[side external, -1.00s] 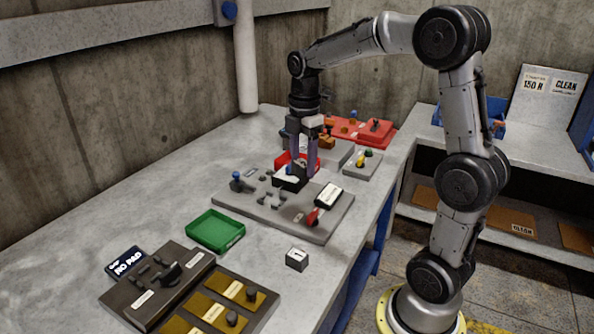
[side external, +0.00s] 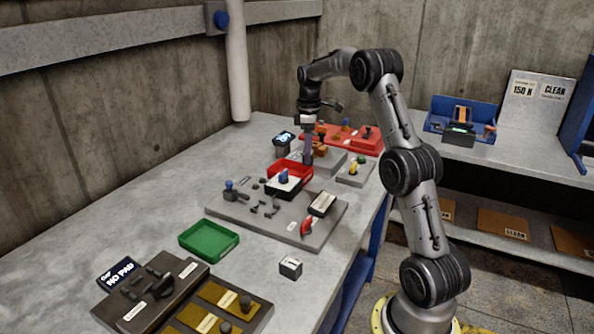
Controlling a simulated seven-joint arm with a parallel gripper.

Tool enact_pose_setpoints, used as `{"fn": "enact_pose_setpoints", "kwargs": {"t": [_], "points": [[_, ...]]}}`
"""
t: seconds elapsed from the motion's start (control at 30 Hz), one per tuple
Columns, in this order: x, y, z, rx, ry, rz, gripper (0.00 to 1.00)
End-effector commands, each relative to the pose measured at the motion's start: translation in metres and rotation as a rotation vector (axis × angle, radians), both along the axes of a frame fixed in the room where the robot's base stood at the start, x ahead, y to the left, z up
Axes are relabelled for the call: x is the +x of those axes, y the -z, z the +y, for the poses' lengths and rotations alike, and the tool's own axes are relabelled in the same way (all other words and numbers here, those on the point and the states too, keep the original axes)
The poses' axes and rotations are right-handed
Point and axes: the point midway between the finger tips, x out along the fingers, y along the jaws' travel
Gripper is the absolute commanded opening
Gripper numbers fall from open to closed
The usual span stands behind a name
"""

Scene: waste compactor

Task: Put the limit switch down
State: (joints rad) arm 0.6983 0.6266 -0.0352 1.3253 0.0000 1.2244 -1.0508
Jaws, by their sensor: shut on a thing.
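My gripper (side external: 308,160) is over the back part of the bench, with its fingers pointing down beside the red tray (side external: 304,168). It is shut on a small part, which I take to be the limit switch; the fingers hide most of it and its outline is unclear. An orange block (side external: 320,151) shows just right of the fingers, by a grey block (side external: 333,163); I cannot tell whether the fingers touch either.
A grey fixture plate (side external: 265,226) with small fittings and a red lever lies in front. A green tray (side external: 208,240), a small cube (side external: 290,267) and a dark panel (side external: 152,290) are nearer. A red board (side external: 362,142) and a display unit (side external: 284,142) stand behind. Bench at left is clear.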

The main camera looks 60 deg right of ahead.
Motion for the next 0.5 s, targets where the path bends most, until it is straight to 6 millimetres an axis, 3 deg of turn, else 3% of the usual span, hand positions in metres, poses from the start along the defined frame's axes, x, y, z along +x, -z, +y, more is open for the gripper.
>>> {"fn": "enact_pose_setpoints", "kwargs": {"t": [0.17,0.3,0.5], "points": [[0.025,0.016,-0.021,0.001,-0.001,0.000,0.00],[0.041,0.042,-0.034,0.002,-0.001,0.002,0.00],[0.055,0.062,-0.045,-0.001,-0.002,0.000,0.00]]}}
